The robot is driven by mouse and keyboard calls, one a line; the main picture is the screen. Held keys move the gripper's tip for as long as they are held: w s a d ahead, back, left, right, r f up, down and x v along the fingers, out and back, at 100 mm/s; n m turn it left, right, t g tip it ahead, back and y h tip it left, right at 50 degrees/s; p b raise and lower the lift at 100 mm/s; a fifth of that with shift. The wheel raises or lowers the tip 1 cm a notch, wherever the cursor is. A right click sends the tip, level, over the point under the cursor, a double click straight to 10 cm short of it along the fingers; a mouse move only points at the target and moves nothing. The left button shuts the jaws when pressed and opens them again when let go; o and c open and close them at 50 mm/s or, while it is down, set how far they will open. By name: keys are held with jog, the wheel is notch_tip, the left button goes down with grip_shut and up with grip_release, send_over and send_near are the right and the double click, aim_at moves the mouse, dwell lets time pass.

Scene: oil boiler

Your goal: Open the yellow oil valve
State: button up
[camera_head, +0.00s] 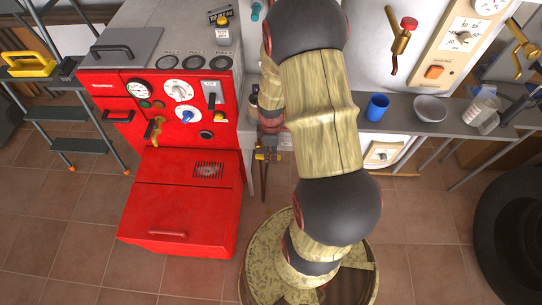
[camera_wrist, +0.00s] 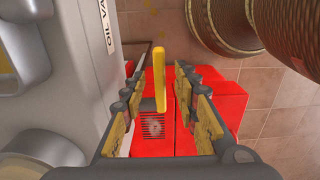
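The yellow valve handle (camera_wrist: 159,78) shows in the wrist view as an upright narrow bar. It stands between the two fingers of my gripper (camera_wrist: 160,90), which are apart, with a visible gap on each side. The handle's base and mount are hidden. A label reading "OIL VA" (camera_wrist: 109,30), cut off by the picture edge, is on the grey surface left of the handle. In the head view small yellow parts show beside the red boiler, left of my arm; I cannot tell valve from gripper there.
The red boiler (camera_head: 188,195) with gauges and knobs stands left of my arm; its grille (camera_wrist: 152,127) shows beyond the fingers. A ribbed, rust-coloured cylinder (camera_wrist: 228,20) is at the wrist view's upper right. A blue cup (camera_head: 377,107) and bowl (camera_head: 430,108) stand on the counter.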

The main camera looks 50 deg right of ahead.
jog(key=shift+f, duration=0.6)
jog(key=shift+c, duration=0.4)
grip_shut()
